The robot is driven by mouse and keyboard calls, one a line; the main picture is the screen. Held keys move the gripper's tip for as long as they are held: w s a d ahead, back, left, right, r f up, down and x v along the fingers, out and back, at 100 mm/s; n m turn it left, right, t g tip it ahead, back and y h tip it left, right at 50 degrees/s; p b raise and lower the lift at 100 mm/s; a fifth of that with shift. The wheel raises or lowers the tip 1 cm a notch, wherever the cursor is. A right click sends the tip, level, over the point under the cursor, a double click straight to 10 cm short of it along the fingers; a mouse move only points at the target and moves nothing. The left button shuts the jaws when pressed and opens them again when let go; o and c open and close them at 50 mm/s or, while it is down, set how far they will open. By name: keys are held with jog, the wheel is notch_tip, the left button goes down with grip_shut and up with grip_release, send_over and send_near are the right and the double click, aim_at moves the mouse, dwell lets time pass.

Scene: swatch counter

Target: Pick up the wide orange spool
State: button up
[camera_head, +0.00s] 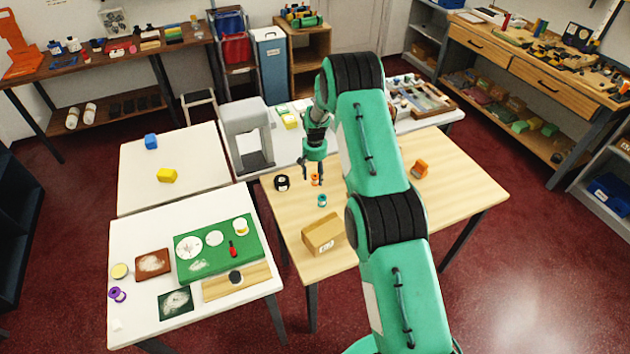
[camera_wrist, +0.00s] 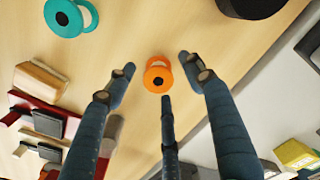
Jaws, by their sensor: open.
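An orange spool (camera_wrist: 158,79) with a dark centre hole shows on the wooden table in the wrist view, between and a little beyond the fingertips of my gripper (camera_wrist: 157,65). In the head view this small orange spool (camera_head: 316,180) is partly hidden by the fingers. My gripper (camera_head: 312,174) is open, points down over the spool and holds nothing. I cannot tell whether a finger touches it. A teal spool (camera_head: 322,200) stands nearby, toward the front; it also shows in the wrist view (camera_wrist: 66,17).
A black round roll (camera_head: 282,183) lies left of the orange spool. A cardboard box (camera_head: 323,234) stands at the front of the table. Another orange object (camera_head: 420,169) lies to the right, beyond my arm. A grey stand (camera_head: 247,137) is at the back left.

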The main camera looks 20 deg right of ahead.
jog(key=shift+f, duration=0.6)
jog(key=shift+c, duration=0.3)
jog(key=c, duration=1)
